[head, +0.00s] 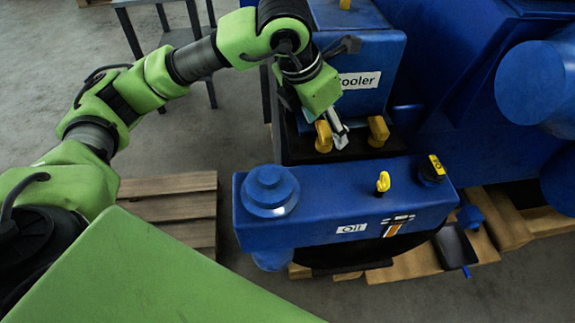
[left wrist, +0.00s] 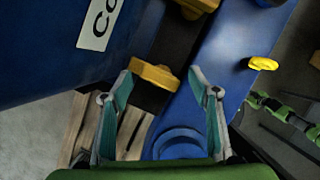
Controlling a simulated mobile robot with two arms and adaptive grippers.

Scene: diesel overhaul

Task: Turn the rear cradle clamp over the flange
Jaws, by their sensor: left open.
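Two yellow clamps sit on the dark cradle (head: 296,149) below the blue cooler (head: 352,62) in the head view: a left one (head: 323,137) and a right one (head: 378,131). I cannot tell for sure which is the rear one. My left gripper (head: 338,134) points down just beside the left clamp. In the left wrist view that clamp (left wrist: 153,75) lies ahead, between the lines of the spread fingers (left wrist: 160,88). The fingers are open and hold nothing. The other clamp (left wrist: 197,7) shows at the top edge there. The flange is not clearly visible.
A blue oil unit (head: 330,205) with a round cap (head: 269,188) and a yellow handle (head: 383,182) stands in front of the cradle. A large blue engine body (head: 455,70) closes off the right. A green arm part (left wrist: 285,112) shows far right in the wrist view.

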